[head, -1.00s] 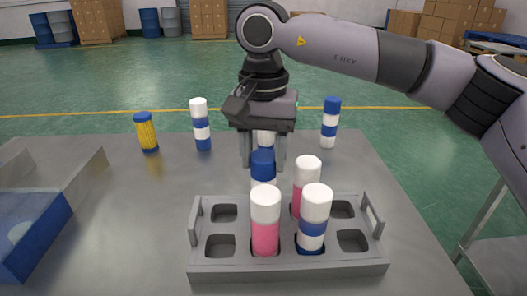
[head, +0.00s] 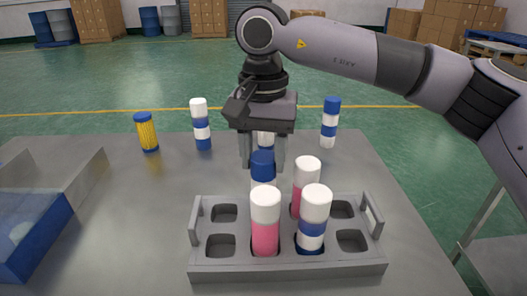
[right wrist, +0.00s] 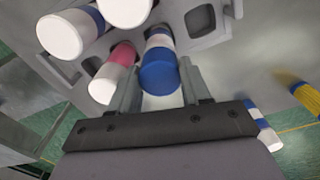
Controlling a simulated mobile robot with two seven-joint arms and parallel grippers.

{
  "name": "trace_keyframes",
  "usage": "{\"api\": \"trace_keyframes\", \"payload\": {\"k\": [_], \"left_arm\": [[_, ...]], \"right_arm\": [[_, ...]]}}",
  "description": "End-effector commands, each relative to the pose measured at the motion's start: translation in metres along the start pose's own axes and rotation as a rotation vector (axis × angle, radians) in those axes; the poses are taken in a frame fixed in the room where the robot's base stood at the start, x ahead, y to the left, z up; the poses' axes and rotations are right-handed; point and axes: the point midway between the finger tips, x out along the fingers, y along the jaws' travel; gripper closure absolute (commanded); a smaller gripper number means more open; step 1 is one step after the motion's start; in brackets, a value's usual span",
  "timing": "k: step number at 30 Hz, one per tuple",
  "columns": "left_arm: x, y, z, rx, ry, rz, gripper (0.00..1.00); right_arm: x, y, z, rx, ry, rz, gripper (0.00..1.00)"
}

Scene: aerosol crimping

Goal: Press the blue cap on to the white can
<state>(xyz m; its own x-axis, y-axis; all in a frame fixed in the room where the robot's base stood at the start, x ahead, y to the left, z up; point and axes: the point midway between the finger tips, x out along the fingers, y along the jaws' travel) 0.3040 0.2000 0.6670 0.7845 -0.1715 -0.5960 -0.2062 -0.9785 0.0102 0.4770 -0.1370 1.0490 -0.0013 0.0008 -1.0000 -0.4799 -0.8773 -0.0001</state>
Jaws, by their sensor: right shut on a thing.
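The blue cap (head: 263,166) sits on top of the white can (head: 258,187), which stands upright in the back row of the grey tray (head: 290,270). The can is mostly hidden behind a pink can. My right gripper (head: 263,152) points straight down with its fingers on either side of the blue cap. In the right wrist view the cap (right wrist: 160,73) lies between the two fingers, with the white can (right wrist: 160,41) beyond it. Whether the cap is fully seated cannot be told. My left gripper is not in view.
Beside it in the tray stand two pink cans with white caps (head: 265,206) (head: 307,170) and a blue-banded white-capped can (head: 315,206). Some slots are empty. Behind are a yellow can (head: 147,133) and banded cans (head: 201,125) (head: 330,123). A blue-fronted bin (head: 40,235) is at left.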

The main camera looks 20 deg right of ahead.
Motion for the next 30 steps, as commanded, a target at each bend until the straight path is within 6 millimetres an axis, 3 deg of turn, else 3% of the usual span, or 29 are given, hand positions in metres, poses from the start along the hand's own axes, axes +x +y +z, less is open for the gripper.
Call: {"api": "trace_keyframes", "payload": {"k": [8,9,11,12,17,18,20,30], "left_arm": [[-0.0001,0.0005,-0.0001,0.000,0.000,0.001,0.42],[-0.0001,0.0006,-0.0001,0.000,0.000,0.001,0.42],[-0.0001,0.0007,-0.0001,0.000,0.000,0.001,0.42],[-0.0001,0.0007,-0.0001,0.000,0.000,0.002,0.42],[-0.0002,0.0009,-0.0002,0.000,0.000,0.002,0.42],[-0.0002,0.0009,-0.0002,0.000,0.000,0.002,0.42],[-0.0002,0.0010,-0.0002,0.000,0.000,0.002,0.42],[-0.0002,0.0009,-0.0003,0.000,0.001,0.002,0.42]], "right_arm": [[0.0000,0.0001,-0.0002,0.000,0.001,0.000,0.70],[-0.0001,0.0001,-0.0002,0.000,0.001,0.000,0.46],[-0.0001,0.0001,-0.0002,0.000,0.001,0.000,0.27],[-0.0001,0.0001,-0.0002,0.000,0.001,0.000,0.23],[-0.0001,0.0001,-0.0003,0.000,0.001,0.000,0.23],[-0.0001,0.0001,-0.0003,0.000,0.001,0.000,0.20],[-0.0001,0.0001,-0.0003,0.000,0.001,0.000,0.00],[-0.0001,0.0001,-0.0002,0.000,0.001,0.000,0.00]]}}
